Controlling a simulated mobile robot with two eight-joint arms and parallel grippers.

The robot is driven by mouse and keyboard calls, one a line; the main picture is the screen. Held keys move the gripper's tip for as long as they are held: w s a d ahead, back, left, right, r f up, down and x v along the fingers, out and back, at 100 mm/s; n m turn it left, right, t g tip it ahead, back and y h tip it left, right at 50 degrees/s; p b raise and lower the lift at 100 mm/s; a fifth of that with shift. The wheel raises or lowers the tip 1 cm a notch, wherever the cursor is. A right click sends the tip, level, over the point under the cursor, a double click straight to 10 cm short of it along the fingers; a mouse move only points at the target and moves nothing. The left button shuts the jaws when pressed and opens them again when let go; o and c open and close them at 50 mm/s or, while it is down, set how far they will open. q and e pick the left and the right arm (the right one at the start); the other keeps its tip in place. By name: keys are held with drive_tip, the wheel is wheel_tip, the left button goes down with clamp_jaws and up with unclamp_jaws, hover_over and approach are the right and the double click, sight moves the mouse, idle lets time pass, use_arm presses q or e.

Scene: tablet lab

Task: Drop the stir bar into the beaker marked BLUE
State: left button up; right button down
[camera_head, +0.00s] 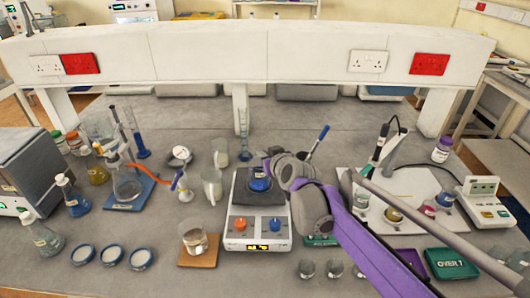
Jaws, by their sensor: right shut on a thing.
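My right gripper (268,163) reaches in from the right, just above the magnetic stirrer (254,236). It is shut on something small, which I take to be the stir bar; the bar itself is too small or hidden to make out. A beaker with deep blue liquid (260,184) stands on the stirrer's dark top plate, directly below my fingertips. My gripper hides part of its rim, and I cannot read a BLUE mark on it. My left gripper is not in view.
A beaker (194,241) stands on a wooden board left of the stirrer. Glass beakers (212,184) stand behind it. Flasks crowd the left. A white tray with small coloured beakers (393,214) is at the right. Small glass jars (306,269) line the front.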

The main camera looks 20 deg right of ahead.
drive_tip(key=c, duration=0.8)
unclamp_jaws()
drive_tip(key=shift+c, duration=0.2)
drive_tip(key=v, duration=1)
drive_tip(key=shift+s+r+p, duration=0.2)
drive_tip(key=shift+s+p, duration=0.15)
drive_tip(key=shift+p, duration=0.05)
drive_tip(key=shift+f, duration=0.1)
